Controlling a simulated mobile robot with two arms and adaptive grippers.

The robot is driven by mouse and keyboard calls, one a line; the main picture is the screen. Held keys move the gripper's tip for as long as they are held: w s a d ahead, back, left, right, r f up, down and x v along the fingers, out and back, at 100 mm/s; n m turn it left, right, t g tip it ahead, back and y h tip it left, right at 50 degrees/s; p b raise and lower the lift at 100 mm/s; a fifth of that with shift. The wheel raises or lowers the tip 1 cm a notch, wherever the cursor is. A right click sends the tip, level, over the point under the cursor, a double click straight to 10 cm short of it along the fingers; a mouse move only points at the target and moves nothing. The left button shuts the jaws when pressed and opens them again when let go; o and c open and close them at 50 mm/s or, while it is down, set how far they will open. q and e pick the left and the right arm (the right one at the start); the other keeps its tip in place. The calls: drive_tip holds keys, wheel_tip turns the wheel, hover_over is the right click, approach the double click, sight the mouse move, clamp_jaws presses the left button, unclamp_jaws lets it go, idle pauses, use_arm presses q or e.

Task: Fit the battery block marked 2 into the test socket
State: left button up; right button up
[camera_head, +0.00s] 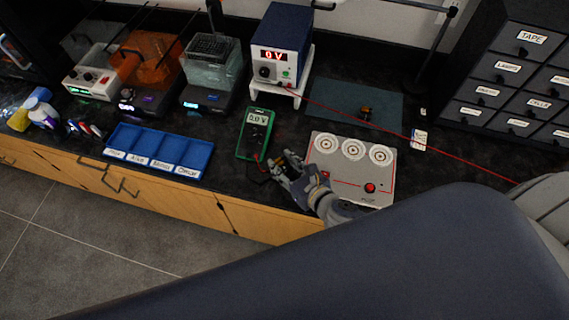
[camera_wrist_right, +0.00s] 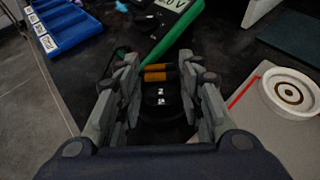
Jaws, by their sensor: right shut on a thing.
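My right gripper (camera_head: 287,170) is low over the front of the dark counter, between the green meter and the light panel. In the right wrist view, its fingers (camera_wrist_right: 164,88) are shut on a black battery block (camera_wrist_right: 160,98) with an orange band and a pale mark that looks like a 2. I cannot tell whether the block touches the counter. The light panel (camera_head: 335,178) has three round ringed sockets (camera_head: 353,150) and a red button (camera_head: 370,188). One ringed socket also shows at right in the wrist view (camera_wrist_right: 291,92). Which is the test socket is unclear. My left gripper is not in view.
The green meter (camera_head: 256,133) lies left of the panel, with a blue divided tray (camera_head: 160,150) further left. Behind are a power supply (camera_head: 282,48) reading 0 V and a dark mat (camera_head: 385,108) with a small orange-and-black item (camera_head: 366,112). A red cable (camera_head: 440,149) crosses above the panel.

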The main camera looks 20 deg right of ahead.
sight(283, 167)
drive_tip(key=shift+r+p, duration=0.35)
drive_tip(key=shift+p, duration=0.05)
idle(0.6)
drive_tip(key=shift+f+b, duration=0.8)
drive_tip(key=shift+f, duration=0.1)
drive_tip(key=o, duration=0.8)
drive_tip(key=shift+s, duration=0.1)
drive_tip(key=shift+p+v, duration=0.45)
drive_tip(key=shift+v, duration=5.05)
drive_tip(key=shift+r, duration=0.1)
